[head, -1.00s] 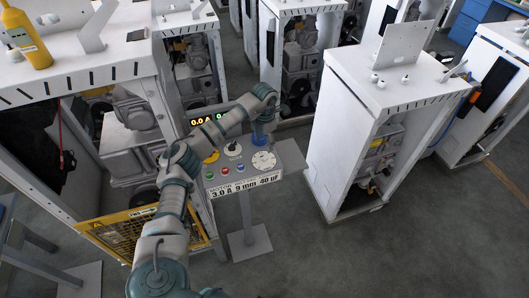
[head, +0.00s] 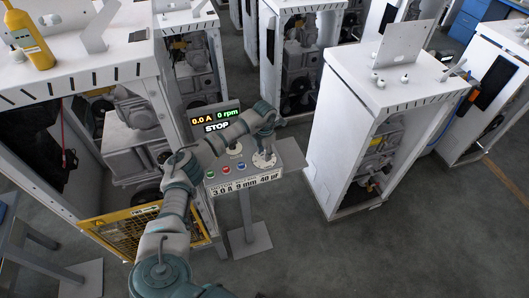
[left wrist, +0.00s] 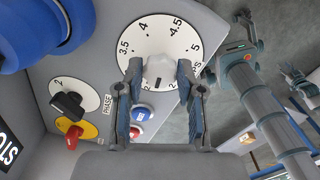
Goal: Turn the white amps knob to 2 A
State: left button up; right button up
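The white knob (left wrist: 160,70) sits in the middle of a round white dial. In the left wrist view the dial (left wrist: 138,38) shows 3.5, 4, 4.5 and 5; its lower part is hidden, and I cannot tell the knob's setting. My left gripper (left wrist: 159,66) is open, one finger on each side of the knob, with small gaps visible.
The panel (head: 292,155) has a display (head: 215,118) reading 0.0 A, 0 rpm, STOP. A black knob (left wrist: 68,102), a red knob on yellow (left wrist: 72,136), a blue button (left wrist: 141,112) and a large blue cylinder (left wrist: 40,35) are nearby. White cabinets (head: 340,110) stand around.

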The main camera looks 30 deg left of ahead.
aim_at(264, 153)
pick_arm(q)
jog(key=shift+n, duration=0.3)
jog(key=n, duration=0.3)
jog(key=shift+a+r+p, duration=0.1)
jog(key=shift+p, duration=0.2)
jog(key=shift+n+p, duration=0.3)
jog(key=shift+n, duration=1.6)
jog(key=o, duration=1.1)
jog(key=shift+o, duration=0.2)
notch_tip(264, 153, up, 12)
jog(key=shift+w, duration=0.15)
jog(key=shift+a+f, duration=0.1)
jog(key=shift+f, duration=0.1)
